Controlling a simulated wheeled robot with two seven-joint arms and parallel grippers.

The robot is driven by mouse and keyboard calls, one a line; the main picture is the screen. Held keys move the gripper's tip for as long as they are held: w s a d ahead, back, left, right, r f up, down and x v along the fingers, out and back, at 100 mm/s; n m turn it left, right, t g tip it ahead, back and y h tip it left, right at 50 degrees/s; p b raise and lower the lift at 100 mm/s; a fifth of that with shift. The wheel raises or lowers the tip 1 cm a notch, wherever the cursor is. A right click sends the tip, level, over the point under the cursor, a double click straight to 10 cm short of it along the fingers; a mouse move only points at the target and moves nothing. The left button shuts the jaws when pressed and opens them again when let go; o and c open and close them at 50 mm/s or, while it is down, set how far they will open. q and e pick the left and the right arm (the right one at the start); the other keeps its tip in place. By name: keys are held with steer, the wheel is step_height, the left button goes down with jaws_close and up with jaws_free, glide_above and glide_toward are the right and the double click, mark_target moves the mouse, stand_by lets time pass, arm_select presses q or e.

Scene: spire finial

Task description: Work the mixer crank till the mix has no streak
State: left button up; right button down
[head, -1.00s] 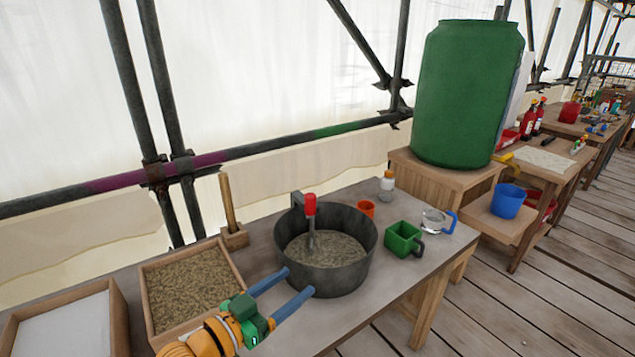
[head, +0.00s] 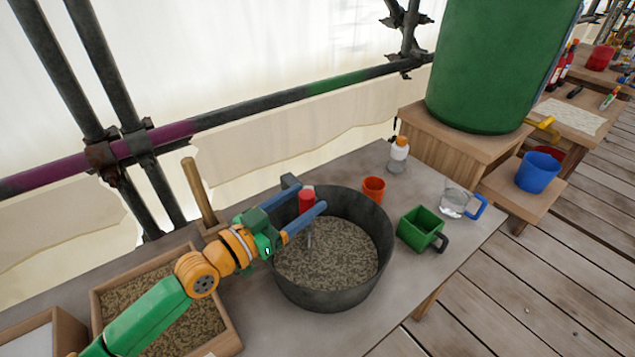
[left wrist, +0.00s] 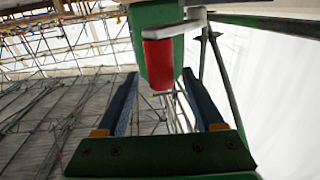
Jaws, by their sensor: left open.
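The mixer is a dark grey round tub (head: 345,298) on the table, filled with a speckled grey-brown mix (head: 330,255). Its crank has a red handle (head: 306,200), upright above the tub's far left part. My left gripper (head: 310,198) reaches over the tub rim from the left. Its two blue fingers are open, one on each side of the red handle in the head view. In the left wrist view the red handle (left wrist: 158,65) shows beyond and between the open fingertips. Whether a finger touches it I cannot tell. My right gripper is not in view.
A tray of sandy grit (head: 180,320) lies left of the tub, with a wooden-handled tool (head: 198,190) behind it. An orange cup (head: 373,189), a white bottle (head: 398,154), a green box-like cup (head: 421,229) and a clear jug (head: 455,203) stand to the right.

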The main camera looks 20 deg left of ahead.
arm_select(q)
steer(key=x, duration=0.4)
steer(key=shift+w+d, duration=0.15)
steer(key=shift+w, duration=0.2)
jaws_close()
stand_by(1.1)
